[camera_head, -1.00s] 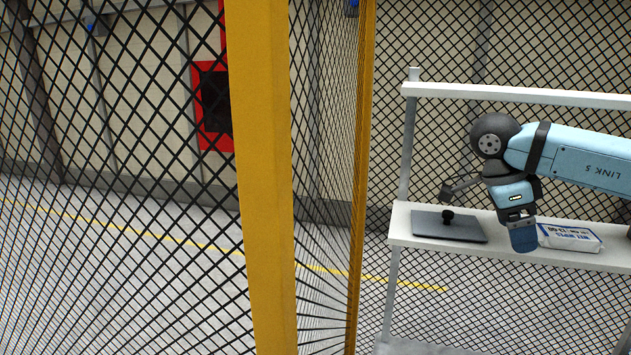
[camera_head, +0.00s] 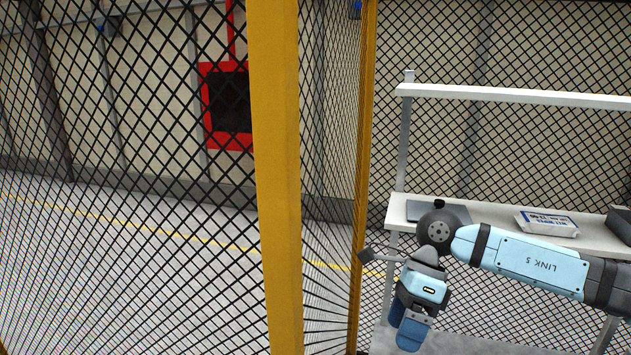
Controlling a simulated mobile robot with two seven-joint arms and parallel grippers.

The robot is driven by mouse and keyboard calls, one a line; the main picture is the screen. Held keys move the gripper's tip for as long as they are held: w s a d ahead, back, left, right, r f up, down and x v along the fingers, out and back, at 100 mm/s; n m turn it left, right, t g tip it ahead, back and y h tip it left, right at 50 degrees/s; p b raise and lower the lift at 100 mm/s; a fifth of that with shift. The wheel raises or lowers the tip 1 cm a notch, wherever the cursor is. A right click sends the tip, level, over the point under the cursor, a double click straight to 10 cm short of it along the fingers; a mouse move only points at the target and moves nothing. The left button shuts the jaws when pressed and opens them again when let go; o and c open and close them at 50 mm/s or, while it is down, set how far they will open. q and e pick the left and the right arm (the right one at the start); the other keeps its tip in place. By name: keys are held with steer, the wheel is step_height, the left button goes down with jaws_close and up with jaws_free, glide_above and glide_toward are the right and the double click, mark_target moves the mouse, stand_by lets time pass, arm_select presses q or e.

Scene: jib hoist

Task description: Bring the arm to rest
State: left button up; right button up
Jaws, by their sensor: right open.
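My right arm comes in from the right, in front of the shelf unit. My right gripper (camera_head: 404,328) hangs below the wrist at the lower middle right, with its blue fingers pointing down. It is open, and nothing shows between its fingers. It is lower than the shelf board in the picture. My left gripper is out of view.
A white shelf (camera_head: 505,222) carries a dark flat plate (camera_head: 425,211), partly hidden by my wrist, a white-and-blue box (camera_head: 547,223) and a grey bin (camera_head: 621,222). Yellow posts (camera_head: 276,180) and black mesh fencing stand left of the arm. A red-framed dark panel (camera_head: 228,105) is behind.

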steer(key=s+a+m+t+y+p, duration=0.1)
steer(key=s+a+m+y, duration=0.3)
steer(key=a+m+y, duration=0.35)
steer(key=s+a+m+t+y, duration=0.2)
steer(key=s+a+m+y, duration=0.25)
steer(key=a+y, duration=0.45)
steer(key=w+d+f+m+t+h, duration=0.1)
steer(key=d+f+m+t+h, duration=0.65)
steer(key=m, duration=0.65)
steer(key=d+f+m+t+h, duration=0.45)
steer(key=f+m+t, duration=0.5)
steer(key=m, duration=0.45)
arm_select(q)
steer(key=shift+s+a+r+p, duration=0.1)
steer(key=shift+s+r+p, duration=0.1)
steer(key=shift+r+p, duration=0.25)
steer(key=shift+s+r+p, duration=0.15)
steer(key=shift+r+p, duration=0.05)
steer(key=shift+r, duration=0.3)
arm_select(e)
steer(key=s+d+f+m+g+h, duration=0.2)
steer(key=s+d+f+m, duration=0.2)
steer(key=s+f, duration=0.3)
steer(key=s+d+f+m+g+h, duration=0.2)
steer(key=s+d+f+m, duration=0.3)
steer(key=f, duration=0.3)
steer(key=shift+s+d+g+h, duration=0.3)
steer(key=shift+s+h, duration=0.55)
steer(key=shift+s, duration=0.05)
